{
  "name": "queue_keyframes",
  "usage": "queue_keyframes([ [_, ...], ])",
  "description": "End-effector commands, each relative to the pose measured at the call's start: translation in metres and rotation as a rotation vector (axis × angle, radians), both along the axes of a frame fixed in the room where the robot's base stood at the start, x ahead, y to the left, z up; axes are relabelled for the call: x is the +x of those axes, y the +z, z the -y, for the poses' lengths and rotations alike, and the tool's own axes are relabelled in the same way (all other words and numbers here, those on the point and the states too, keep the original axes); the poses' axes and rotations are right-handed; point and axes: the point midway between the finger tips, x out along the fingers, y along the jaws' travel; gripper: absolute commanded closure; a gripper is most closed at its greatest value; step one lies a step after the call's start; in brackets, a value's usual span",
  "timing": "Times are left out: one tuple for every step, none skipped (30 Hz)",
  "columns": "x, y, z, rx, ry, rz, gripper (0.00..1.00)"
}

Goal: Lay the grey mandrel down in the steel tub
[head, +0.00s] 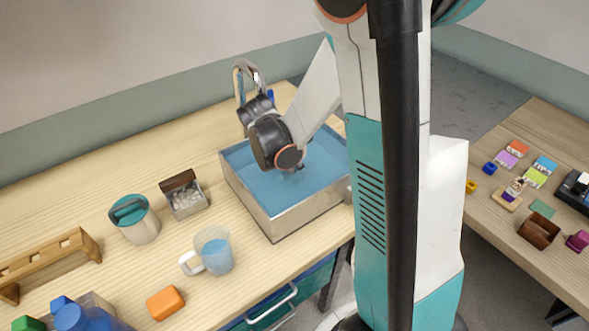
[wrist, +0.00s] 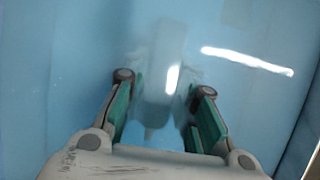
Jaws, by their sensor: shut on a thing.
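The steel tub (head: 305,217) stands on the wooden bench and holds blue water. My wrist is over the tub in the head view, and it hides most of my gripper. In the wrist view my gripper (wrist: 165,84) points down at the blue water, its green-padded fingers on either side of a pale, blurred, elongated form. I take this to be the grey mandrel (wrist: 160,100), held between the fingers. Its outline is faint, and I cannot tell whether it touches the tub floor.
A chrome tap (head: 243,72) rises behind the tub. Left of the tub are a small box of pale pieces (head: 188,202), a teal-lidded canister (head: 140,222), a glass mug (head: 215,252), an orange block (head: 165,302) and a wooden rack (head: 50,262).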

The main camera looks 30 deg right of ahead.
Motion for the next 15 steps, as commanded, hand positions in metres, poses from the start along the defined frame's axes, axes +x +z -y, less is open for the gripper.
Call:
queue_keyframes([
  [0.0000,-0.0024,0.0000,0.000,0.000,0.000,0.98],
  [0.0000,-0.0026,0.0001,0.000,0.000,0.000,0.98],
  [0.0000,-0.0025,0.0000,0.000,0.000,0.000,0.98],
  [0.0000,-0.0024,0.0000,0.000,0.000,0.000,0.98],
  [0.0000,-0.0022,0.0000,0.000,0.000,0.000,0.98],
  [0.0000,-0.0019,0.0000,0.000,0.000,0.000,0.98],
  [0.0000,-0.0018,0.0000,0.000,0.000,0.000,0.98],
  [0.0000,-0.0018,0.0000,0.000,0.000,0.000,0.98],
  [0.0000,-0.0018,0.0001,0.000,0.000,0.000,0.72],
  [0.0000,-0.0017,0.0001,0.000,0.000,0.000,0.65],
  [0.0000,-0.0018,0.0001,0.000,0.000,0.000,0.58],
  [0.0000,-0.0018,0.0001,0.000,0.000,0.000,0.49],
  [0.0000,-0.0018,0.0000,0.000,0.000,0.000,0.49],
  [0.0000,-0.0018,0.0000,0.000,0.000,0.000,0.49],
  [-0.0001,-0.0018,0.0000,0.000,0.000,0.000,0.49],
])
